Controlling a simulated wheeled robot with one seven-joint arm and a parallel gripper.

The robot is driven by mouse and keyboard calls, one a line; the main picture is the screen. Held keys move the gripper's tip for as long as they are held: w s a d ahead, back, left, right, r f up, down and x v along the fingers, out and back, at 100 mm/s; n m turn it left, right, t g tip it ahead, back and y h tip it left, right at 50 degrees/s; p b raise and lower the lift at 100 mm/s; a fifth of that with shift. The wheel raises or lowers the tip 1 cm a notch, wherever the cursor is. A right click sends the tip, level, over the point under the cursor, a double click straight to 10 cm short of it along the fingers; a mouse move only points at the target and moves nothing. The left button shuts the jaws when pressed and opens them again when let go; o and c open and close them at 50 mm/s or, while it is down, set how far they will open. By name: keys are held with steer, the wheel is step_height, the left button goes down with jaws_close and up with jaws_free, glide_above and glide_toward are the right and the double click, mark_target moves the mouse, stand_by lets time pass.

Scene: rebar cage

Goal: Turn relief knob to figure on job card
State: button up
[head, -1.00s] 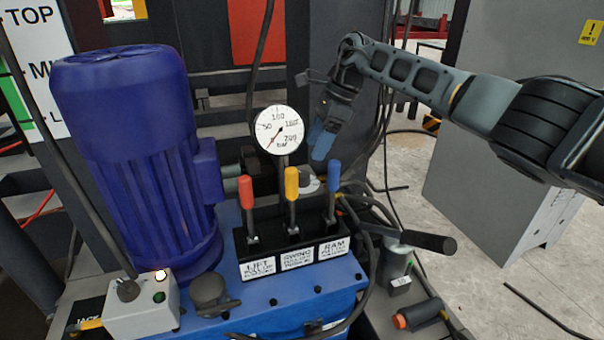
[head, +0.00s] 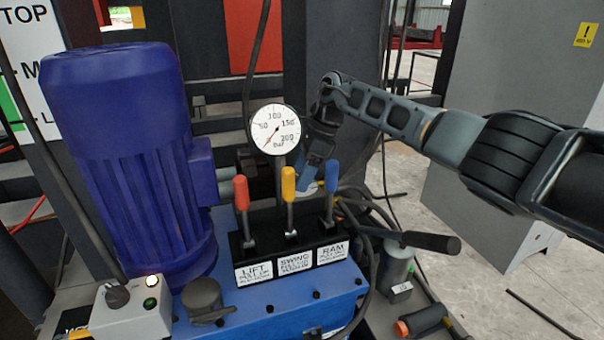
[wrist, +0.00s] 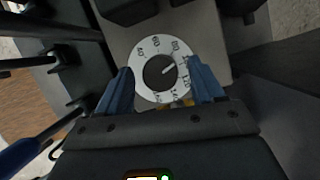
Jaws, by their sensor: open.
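The relief knob is a dark round knob (wrist: 158,72) with a light pointer line, on a white numbered dial (wrist: 147,50) in the wrist view. Its pointer aims to the upper right of the dial. My gripper (wrist: 160,88) is open, with one blue finger on each side of the dial's lower part; I cannot tell whether either touches the knob. In the head view my gripper (head: 312,172) is behind the levers and gauge, which partly hide it and the knob. The pressure gauge (head: 274,131) has a red needle pointing to the lower left. No job card is readable.
Red (head: 241,193), yellow (head: 288,184) and blue (head: 332,177) levers stand in front of the knob. A blue motor (head: 125,150) is at left. A black-handled pump (head: 398,260) and hoses are at right.

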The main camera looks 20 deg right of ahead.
steer(key=shift+c, duration=0.5)
steer(key=c, duration=0.9)
steer(key=shift+r+p, duration=0.2)
steer(key=shift+p, duration=0.45)
